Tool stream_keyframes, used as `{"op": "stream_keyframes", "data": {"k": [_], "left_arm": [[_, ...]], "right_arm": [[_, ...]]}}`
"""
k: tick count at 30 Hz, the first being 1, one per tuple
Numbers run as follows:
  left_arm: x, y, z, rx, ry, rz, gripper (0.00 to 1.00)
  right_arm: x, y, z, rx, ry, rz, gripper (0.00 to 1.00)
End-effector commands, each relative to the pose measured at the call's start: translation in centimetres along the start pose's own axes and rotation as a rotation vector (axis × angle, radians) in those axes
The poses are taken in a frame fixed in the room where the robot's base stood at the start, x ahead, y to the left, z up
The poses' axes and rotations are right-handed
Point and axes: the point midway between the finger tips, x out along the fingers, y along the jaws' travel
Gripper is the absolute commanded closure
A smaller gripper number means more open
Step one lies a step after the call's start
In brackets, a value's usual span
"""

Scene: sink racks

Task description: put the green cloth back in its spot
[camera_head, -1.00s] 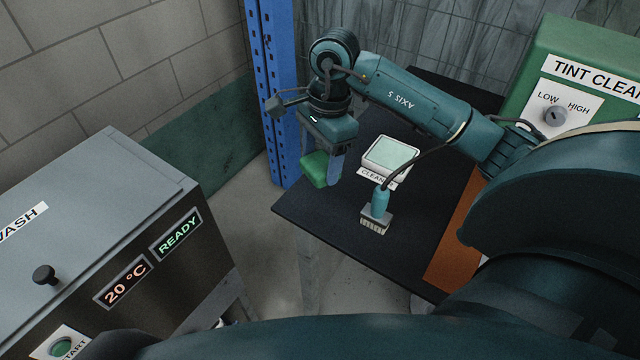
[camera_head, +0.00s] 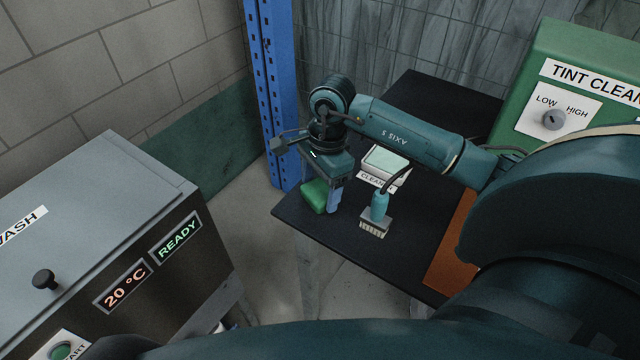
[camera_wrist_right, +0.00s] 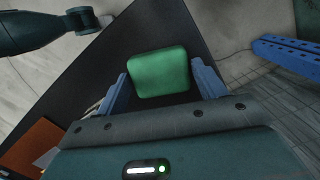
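The green cloth (camera_head: 314,195) is a folded, block-like pad near the left end of the dark table. It also shows in the right wrist view (camera_wrist_right: 159,74), between my two blue fingers. My right gripper (camera_head: 333,198) points down over the table. It appears shut on the cloth, with a finger along each side. The cloth is at or just above the tabletop; I cannot tell whether it touches.
The dark table (camera_head: 400,265) carries a teal-handled brush (camera_head: 377,222) and a pale box labelled CLEAN (camera_head: 386,162). A blue post (camera_head: 277,110) stands behind its left end.

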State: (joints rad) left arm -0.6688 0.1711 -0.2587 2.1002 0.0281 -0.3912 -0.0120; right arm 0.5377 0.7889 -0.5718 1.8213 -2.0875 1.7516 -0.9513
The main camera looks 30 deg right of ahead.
Motion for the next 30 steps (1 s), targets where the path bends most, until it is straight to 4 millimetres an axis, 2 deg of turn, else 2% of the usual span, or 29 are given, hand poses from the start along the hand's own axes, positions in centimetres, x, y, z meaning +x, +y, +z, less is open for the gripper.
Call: {"op": "stream_keyframes", "data": {"k": [1,5,11,16,20,30], "left_arm": [[0.0,0.1,-0.1,0.001,0.001,0.002,0.64],[-0.1,0.1,-0.2,0.003,0.003,0.005,0.64],[-0.1,0.1,-0.2,0.008,0.003,0.006,0.64],[-0.2,0.0,-0.4,0.009,0.001,0.004,0.64],[-0.1,0.0,-0.1,0.010,0.002,0.004,0.64],[0.2,0.0,0.0,0.011,0.012,0.007,0.64]], "right_arm": [[0.0,0.0,0.0,0.000,0.000,0.000,0.26],[0.0,0.0,0.0,0.000,0.000,0.000,0.16],[-0.1,0.0,0.0,0.000,0.000,0.000,0.16],[-0.9,-0.1,0.0,0.000,0.000,-0.002,0.16],[-3.1,-0.1,0.0,-0.001,0.003,-0.006,0.16],[-10.2,-0.1,0.0,0.000,0.001,-0.004,0.16]]}}
